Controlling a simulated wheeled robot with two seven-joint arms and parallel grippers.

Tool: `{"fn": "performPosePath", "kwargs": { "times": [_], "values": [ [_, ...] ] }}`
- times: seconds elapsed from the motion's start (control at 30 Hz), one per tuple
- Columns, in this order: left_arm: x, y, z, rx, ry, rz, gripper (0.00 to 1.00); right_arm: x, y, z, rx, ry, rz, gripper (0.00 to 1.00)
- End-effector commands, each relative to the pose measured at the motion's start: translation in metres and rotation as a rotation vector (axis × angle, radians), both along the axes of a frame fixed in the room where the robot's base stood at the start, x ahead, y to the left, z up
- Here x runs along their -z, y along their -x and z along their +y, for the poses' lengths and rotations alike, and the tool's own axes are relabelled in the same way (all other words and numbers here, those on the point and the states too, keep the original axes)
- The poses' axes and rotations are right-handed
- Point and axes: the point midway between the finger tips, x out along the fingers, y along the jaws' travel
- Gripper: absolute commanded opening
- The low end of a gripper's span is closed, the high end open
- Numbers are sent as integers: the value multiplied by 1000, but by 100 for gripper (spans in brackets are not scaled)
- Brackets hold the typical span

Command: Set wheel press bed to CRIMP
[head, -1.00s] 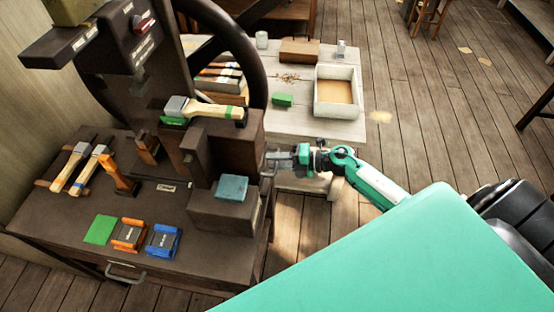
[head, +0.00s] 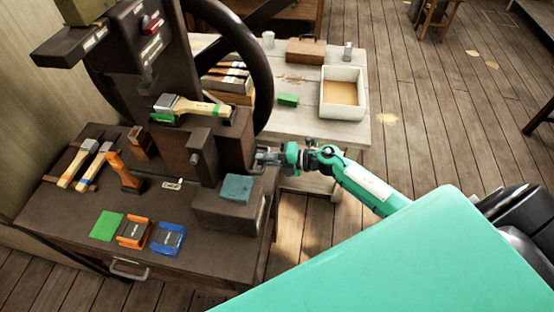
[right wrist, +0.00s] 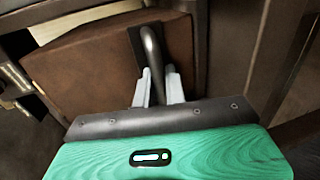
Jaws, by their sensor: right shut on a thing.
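The wheel press (head: 140,60) is a dark machine with a large handwheel (head: 262,80) behind it. Its bed appears as a brown block (head: 233,152) low on the press, at the right side. My right gripper (head: 266,157) is at the right end of this block. In the right wrist view the block (right wrist: 90,65) carries a grey bar handle (right wrist: 152,50), and the two pale fingertips (right wrist: 158,85) are shut on it from either side. Bed position markings, including CRIMP, are too small to read. My left gripper is not in view.
A teal pad (head: 237,188) lies on a dark block in front of the bed. A green square (head: 106,226), orange die (head: 136,232) and blue die (head: 167,238) lie at the bench front. A pale table with a tray (head: 342,112) stands behind my right arm.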

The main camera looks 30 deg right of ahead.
Motion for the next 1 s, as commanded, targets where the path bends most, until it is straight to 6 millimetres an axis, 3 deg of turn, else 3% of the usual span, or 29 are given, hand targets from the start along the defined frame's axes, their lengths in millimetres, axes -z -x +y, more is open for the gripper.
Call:
{"fn": "performPosePath", "kwargs": {
  "times": [0.3, 0.67, 0.7, 0.77, 1.0],
  "values": [
    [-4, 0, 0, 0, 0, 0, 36, 0, -20, 25, 0, 1, 0, 0],
    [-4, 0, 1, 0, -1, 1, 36, -1, -21, 28, 1, 0, -2, 0],
    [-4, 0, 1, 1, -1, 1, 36, -1, -21, 28, 1, 0, -2, 16],
    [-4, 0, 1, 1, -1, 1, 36, -1, -21, 28, 1, -1, -1, 28],
    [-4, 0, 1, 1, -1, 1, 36, 0, -21, 28, 0, 0, 0, 30]
  ]
}}
